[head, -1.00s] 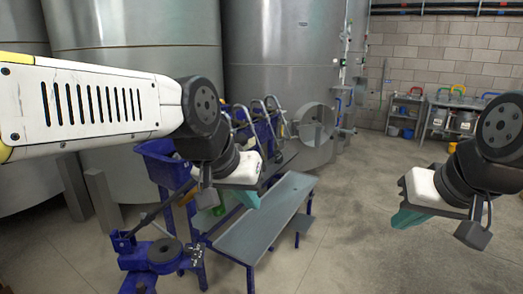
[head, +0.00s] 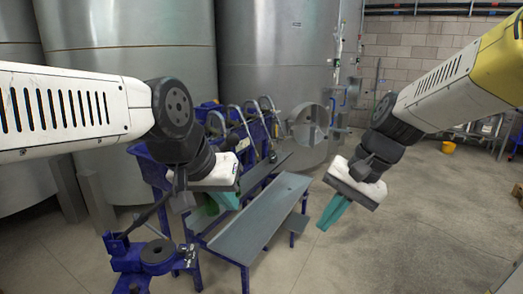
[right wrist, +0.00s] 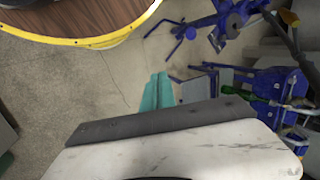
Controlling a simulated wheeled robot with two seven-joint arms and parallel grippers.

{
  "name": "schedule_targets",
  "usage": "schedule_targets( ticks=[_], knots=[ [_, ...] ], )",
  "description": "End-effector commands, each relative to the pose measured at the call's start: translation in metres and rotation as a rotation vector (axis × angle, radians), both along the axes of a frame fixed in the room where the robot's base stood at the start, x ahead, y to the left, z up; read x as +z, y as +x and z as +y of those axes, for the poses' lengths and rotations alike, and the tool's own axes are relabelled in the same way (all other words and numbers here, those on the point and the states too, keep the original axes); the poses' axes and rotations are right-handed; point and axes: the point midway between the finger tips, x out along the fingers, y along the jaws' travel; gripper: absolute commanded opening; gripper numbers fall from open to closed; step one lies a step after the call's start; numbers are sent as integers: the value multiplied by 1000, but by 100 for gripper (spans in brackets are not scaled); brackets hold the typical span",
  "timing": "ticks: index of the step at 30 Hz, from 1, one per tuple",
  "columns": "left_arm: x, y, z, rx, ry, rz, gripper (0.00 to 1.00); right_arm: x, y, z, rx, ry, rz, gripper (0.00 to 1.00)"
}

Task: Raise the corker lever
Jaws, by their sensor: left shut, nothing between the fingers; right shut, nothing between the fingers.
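The blue corker (head: 128,262) stands at the lower left of the head view, with a round dark disc (head: 159,252) on it. A dark bar (head: 148,214), which looks like its lever, slants from the corker up to the right, toward my left gripper. The corker also shows at the top of the right wrist view (right wrist: 228,22). My left gripper (head: 226,201) is shut, above and right of the corker in the picture; whether it touches the bar I cannot tell. My right gripper (head: 333,212) is shut and empty, right of the bench, with its teal fingers pointing down.
A grey-topped bench (head: 262,222) on a blue frame stands between my grippers, with bottling equipment (head: 240,117) behind it. Large steel tanks (head: 130,50) fill the back. A barrel with a yellow rim (right wrist: 100,41) shows in the right wrist view. The floor at right is open.

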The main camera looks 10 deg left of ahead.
Motion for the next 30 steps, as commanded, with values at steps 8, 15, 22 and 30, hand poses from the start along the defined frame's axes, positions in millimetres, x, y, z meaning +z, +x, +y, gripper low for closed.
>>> schedule_targets(
  ticks=[8,15,22,30],
  knots=[
    [0,0,0,0,0,0,0,-35,38,75,-176,340,524,0],
    [0,0,0,0,0,0,0,-31,89,118,-312,714,979,0],
    [0,0,0,0,0,0,0,-13,155,114,-390,1095,1349,0],
    [0,0,0,0,0,0,0,-6,198,91,-405,1328,1537,0]
  ],
)
